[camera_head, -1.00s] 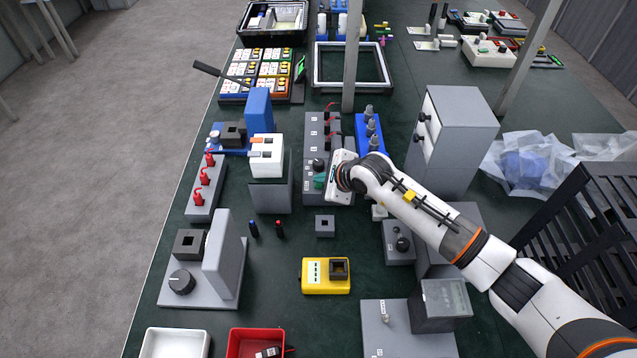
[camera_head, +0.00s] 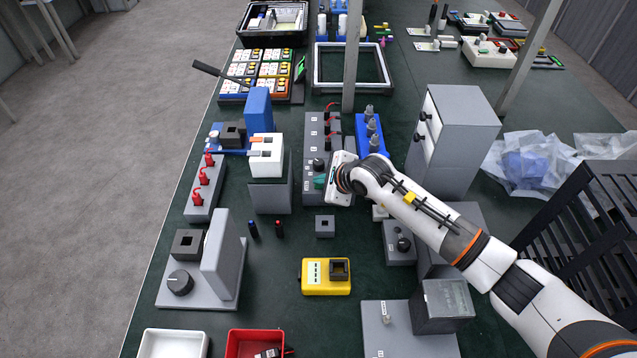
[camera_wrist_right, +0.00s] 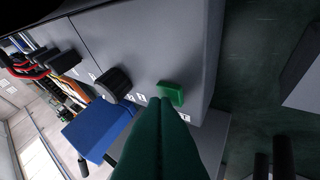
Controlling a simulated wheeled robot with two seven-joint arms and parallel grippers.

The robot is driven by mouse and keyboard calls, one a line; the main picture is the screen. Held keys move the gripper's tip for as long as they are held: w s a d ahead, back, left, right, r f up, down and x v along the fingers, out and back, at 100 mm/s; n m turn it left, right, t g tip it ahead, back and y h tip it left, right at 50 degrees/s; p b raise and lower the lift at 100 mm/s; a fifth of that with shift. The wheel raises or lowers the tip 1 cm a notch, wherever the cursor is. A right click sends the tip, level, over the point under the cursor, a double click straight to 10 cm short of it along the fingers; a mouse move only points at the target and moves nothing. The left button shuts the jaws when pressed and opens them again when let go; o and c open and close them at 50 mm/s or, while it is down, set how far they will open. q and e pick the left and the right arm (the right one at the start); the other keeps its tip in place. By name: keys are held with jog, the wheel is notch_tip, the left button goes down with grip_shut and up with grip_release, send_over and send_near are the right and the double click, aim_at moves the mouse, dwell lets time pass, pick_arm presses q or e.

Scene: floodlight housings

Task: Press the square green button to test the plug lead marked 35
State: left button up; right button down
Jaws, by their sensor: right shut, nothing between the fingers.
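The square green button (camera_wrist_right: 170,93) sits on the face of a grey test panel (camera_wrist_right: 150,45), near its edge, in the right wrist view. My right gripper (camera_wrist_right: 161,101) is shut and empty. Its dark green fingertips are right at the button's near edge; I cannot tell whether they touch it. In the head view my right gripper (camera_head: 320,182) is over the lower part of the grey panel (camera_head: 312,146), and I cannot make out the button there. Red plug leads (camera_wrist_right: 28,69) run into black plugs on the panel; their markings are too small to read.
A black knob (camera_wrist_right: 113,84) is beside the button on the panel. A blue block with grey posts (camera_head: 369,136) stands right of the panel, and a white box on a grey stand (camera_head: 270,196) left. A small grey socket block (camera_head: 325,226) lies below.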

jog(key=shift+r+p, duration=0.45)
jog(key=shift+r, duration=0.3)
jog(key=shift+r+p, duration=1.4)
jog(key=shift+r, duration=1.15)
jog(key=shift+f, duration=0.1)
